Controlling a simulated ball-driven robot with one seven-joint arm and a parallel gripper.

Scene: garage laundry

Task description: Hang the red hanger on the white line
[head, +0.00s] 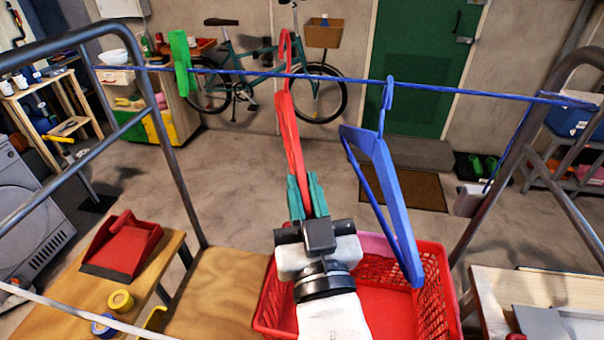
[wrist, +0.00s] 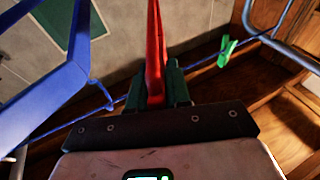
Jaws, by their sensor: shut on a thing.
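My gripper (head: 308,196) is shut on the red hanger (head: 288,125), which stands up edge-on from the teal fingers. In the wrist view the red hanger (wrist: 155,50) rises between the fingers (wrist: 160,88). Its hook (head: 286,48) reaches above the blue line (head: 440,88) in the head view; I cannot tell whether it is over that line or only in front of it. The white line (head: 60,308) crosses the lower left corner of the head view, nearer to me and apart from the red hanger. The rest of the white line is out of view.
A blue hanger (head: 385,180) hangs from the blue line just right of my gripper. A green peg (head: 181,62) clips that line at left. Metal frame posts (head: 165,130) flank the space. A red basket (head: 436,300) stands below; a red dustpan (head: 122,245) lies left.

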